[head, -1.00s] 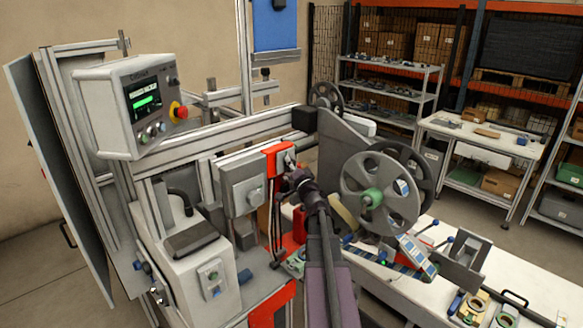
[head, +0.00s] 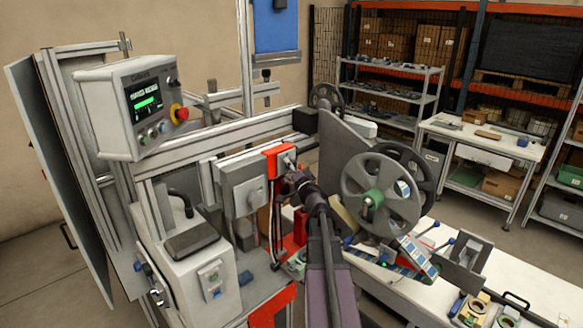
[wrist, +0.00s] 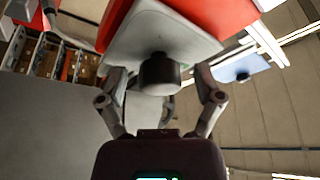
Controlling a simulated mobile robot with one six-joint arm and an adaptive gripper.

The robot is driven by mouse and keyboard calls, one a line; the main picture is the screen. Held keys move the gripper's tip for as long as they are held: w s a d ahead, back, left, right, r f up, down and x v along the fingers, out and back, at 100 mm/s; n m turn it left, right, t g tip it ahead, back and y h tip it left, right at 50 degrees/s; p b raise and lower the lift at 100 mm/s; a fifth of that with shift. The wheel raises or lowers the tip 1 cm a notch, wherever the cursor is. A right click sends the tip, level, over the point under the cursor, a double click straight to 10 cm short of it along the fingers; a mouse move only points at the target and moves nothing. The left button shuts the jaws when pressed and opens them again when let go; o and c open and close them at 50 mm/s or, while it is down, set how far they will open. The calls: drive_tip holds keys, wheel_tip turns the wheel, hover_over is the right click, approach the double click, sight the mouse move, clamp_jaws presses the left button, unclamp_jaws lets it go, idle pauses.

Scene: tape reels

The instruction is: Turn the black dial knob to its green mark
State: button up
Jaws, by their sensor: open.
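The black dial knob (wrist: 160,74) is a short dark cylinder on a pale plate (wrist: 152,30) in the wrist view. The plate is set on a red box (wrist: 205,14), which also shows in the head view (head: 273,162). My gripper (wrist: 160,82) is open, with one finger on the left and one on the right of the knob. Gaps show between the fingers and the knob. In the head view my gripper (head: 292,172) is at the red box's front and largely covers the knob. I cannot make out the green mark or the knob's pointer.
A grey switch box (head: 242,185) is left of the red box. A control panel with a red stop button (head: 180,113) stands further left. A large grey reel (head: 381,190) is close on the right of my arm, above a white table (head: 520,285).

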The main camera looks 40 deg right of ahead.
drive_tip(key=shift+r+m+g+h+p, duration=0.1)
drive_tip(key=shift+m+g+h+p, duration=0.3)
drive_tip(key=shift+m, duration=0.5)
drive_tip(key=shift+m+g+p, duration=0.5)
drive_tip(key=shift+m+p, duration=0.45)
drive_tip(key=shift+m, duration=0.65)
drive_tip(key=shift+m+g+p, duration=0.3)
drive_tip(key=shift+m+p, duration=0.15)
drive_tip(key=shift+m, duration=0.25)
drive_tip(key=shift+r+m+g+y+p, duration=0.15)
drive_tip(key=shift+m+g+p, duration=0.35)
drive_tip(key=shift+m+p, duration=0.6)
drive_tip(key=shift+f+m+g+y+p, duration=0.15)
drive_tip(key=shift+m+g+p, duration=0.45)
drive_tip(key=shift+m, duration=0.9)
